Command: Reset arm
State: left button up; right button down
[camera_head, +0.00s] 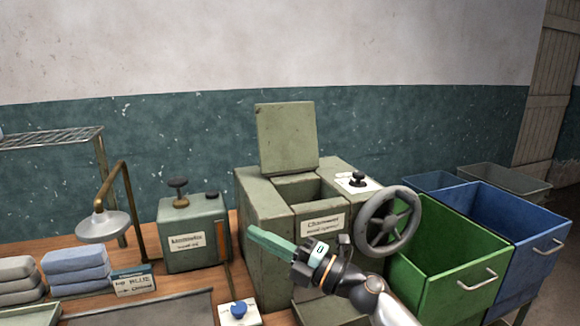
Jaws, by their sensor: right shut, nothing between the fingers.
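My right gripper (254,232) reaches in from the lower right, its teal fingers shut with nothing between them. The fingers point up and left, in front of the green metal machine (262,210) with a labelled front. The machine's square lid (286,138) stands open, showing a dark cavity. A grey handwheel (389,221) is on its right side, just right of my right wrist. My right forearm hides part of the machine's lower front. My left gripper is not in view.
Green (430,274) and blue (545,262) bins stand right of the machine. A wire rack (50,138) stands behind.

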jog(key=s+d+f+m+t+h, duration=0.25)
jog(key=d+f+m+h, duration=0.2)
jog(key=f+m, duration=0.35)
jog(key=s+d+f+m+t+h+p, duration=0.15)
jog(key=s+d+f+m+h, duration=0.25)
jog(key=d+f+m, duration=0.4)
jog(key=s+d+f+m+t+h, duration=0.3)
jog(key=f+m+h, duration=0.1)
jog(key=f+m, duration=0.4)
jog(key=s+d+f+m+g+h, duration=0.2)
jog(key=s+d+f+g, duration=0.1)
jog(key=s+f, duration=0.5)
jog(key=s+d+f+m+g+h, duration=0.2)
jog(key=s+d+f+m+g, duration=0.1)
jog(key=s+f, duration=0.5)
jog(key=s+g, duration=0.1)
jog(key=s, duration=0.2)
jog(key=shift+s+d+m, duration=0.3)
jog(key=shift+s, duration=0.1)
